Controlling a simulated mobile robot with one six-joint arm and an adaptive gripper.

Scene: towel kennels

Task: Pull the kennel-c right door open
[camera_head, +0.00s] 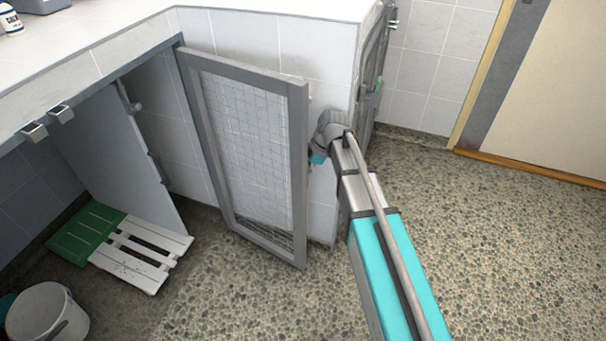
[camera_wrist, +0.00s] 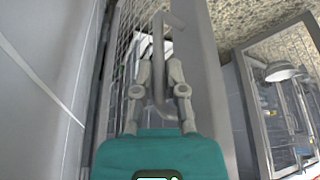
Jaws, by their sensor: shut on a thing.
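The kennel door (camera_head: 298,180) is a grey frame with wire mesh. It stands swung well out from the kennel opening, its hinge side at the left and its free edge towards my arm. It also shows in the wrist view (camera_wrist: 205,75). My gripper (camera_wrist: 158,85) is shut on the door's grey bar handle (camera_wrist: 158,48), with one finger on each side of the bar. In the head view my gripper (camera_head: 318,157) is at the door's far side, by the free edge. The handle is hidden there behind the frame.
Inside the kennel are a grey panel (camera_head: 120,150), a white slatted board (camera_head: 140,250) and a green one (camera_head: 88,232). A white bucket (camera_head: 45,315) stands at lower left. A tiled wall (camera_head: 325,190) is close behind the door. The pebbled floor (camera_head: 480,240) at right is clear.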

